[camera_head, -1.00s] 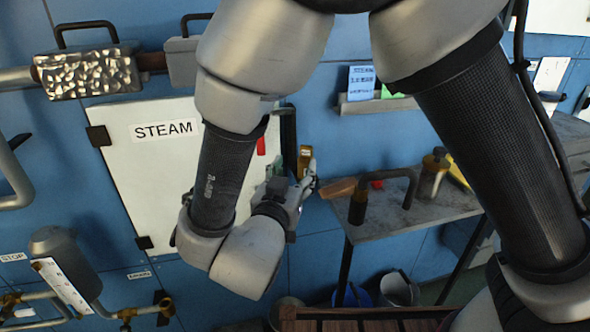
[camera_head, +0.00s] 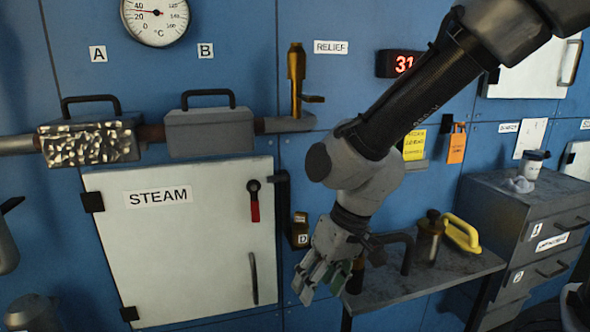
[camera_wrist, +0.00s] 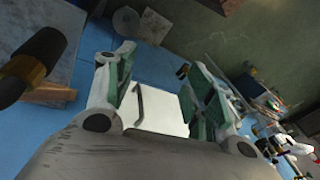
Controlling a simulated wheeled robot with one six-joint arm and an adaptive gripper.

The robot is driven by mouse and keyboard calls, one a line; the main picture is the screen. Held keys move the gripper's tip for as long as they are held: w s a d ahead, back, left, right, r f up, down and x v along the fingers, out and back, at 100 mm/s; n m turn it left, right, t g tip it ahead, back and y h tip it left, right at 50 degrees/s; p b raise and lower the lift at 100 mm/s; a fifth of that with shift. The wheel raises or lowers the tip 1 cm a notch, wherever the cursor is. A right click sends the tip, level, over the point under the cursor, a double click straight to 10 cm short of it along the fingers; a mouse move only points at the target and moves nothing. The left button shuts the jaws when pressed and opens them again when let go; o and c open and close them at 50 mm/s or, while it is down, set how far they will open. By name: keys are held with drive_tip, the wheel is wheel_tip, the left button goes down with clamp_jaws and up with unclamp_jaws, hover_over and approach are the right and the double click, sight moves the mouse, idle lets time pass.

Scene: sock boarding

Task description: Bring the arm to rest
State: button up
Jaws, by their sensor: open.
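My gripper (camera_head: 322,285) hangs from the folded arm in the head view, fingers pointing down and to the left. It is in front of the blue wall, between the white STEAM door (camera_head: 180,245) and the grey side table (camera_head: 420,275). In the wrist view my gripper (camera_wrist: 160,92) has its green-padded fingers spread, with nothing between them. A white panel with a dark handle (camera_wrist: 140,103) shows beyond the fingers. The STEAM door is shut, with a red-tipped lever (camera_head: 254,203) hanging down on it.
The side table carries a brass-coloured canister (camera_head: 429,238) and a yellow-handled tool (camera_head: 462,232), close to my wrist. A drawer cabinet (camera_head: 525,225) stands at the right.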

drive_tip(key=s+d+r+m+t+h, duration=0.1)
drive_tip(key=d+r, duration=0.3)
drive_tip(key=d, duration=0.6)
drive_tip(key=s+d+r+m+t+h, duration=0.1)
drive_tip(key=d+r+m, duration=0.2)
drive_tip(key=d, duration=0.8)
drive_tip(key=s+d+r+m+t+h, duration=0.1)
drive_tip(key=s+d+r+m+t, duration=0.1)
drive_tip(key=d+r, duration=0.5)
drive_tip(key=d, duration=0.3)
drive_tip(key=shift+d+h, duration=0.3)
drive_tip(key=shift+d, duration=0.1)
drive_tip(key=shift+c, duration=0.2)
